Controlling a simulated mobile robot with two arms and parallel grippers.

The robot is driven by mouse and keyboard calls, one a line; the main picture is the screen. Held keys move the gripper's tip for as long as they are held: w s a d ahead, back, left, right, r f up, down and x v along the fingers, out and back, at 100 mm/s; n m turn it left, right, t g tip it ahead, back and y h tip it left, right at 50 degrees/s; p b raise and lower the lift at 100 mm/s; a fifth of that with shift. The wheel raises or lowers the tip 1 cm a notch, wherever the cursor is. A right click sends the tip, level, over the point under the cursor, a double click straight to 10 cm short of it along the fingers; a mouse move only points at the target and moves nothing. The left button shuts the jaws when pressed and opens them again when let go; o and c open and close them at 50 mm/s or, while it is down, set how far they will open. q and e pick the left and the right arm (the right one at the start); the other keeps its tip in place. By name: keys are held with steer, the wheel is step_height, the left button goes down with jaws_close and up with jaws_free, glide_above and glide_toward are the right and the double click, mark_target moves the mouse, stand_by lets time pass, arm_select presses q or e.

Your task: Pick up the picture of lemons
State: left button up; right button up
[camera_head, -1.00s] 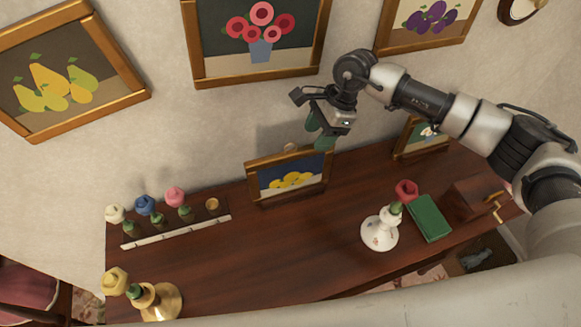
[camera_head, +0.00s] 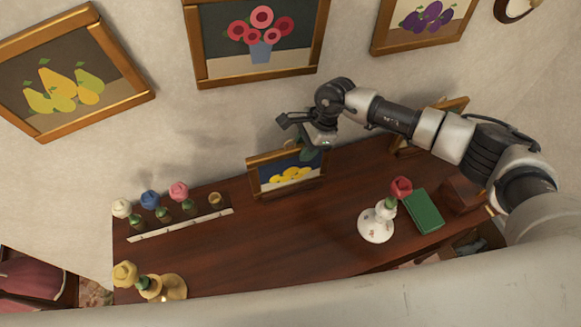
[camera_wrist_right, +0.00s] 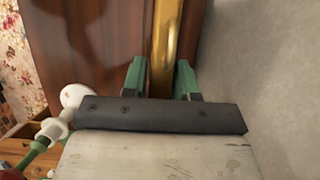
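The picture of lemons (camera_head: 286,176) stands on the dark wooden table, leaning back near the wall, in a gold-brown wooden frame. My right gripper (camera_head: 310,152) is down at its top right edge and covers part of it. In the right wrist view, the picture's gold frame edge (camera_wrist_right: 164,45) runs between the two green fingertips (camera_wrist_right: 160,78). The fingers stand apart, one on each side of the frame; whether they touch it is hard to tell. My left gripper is not in view.
A rack (camera_head: 180,224) of small flower vases stands at the table's left. A white vase (camera_head: 376,225) with a red flower and a green book (camera_head: 424,211) are at the right. Another framed picture (camera_head: 452,107) stands behind my right arm. The table's middle is clear.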

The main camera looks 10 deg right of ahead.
steer(key=c, duration=0.5)
jaws_close()
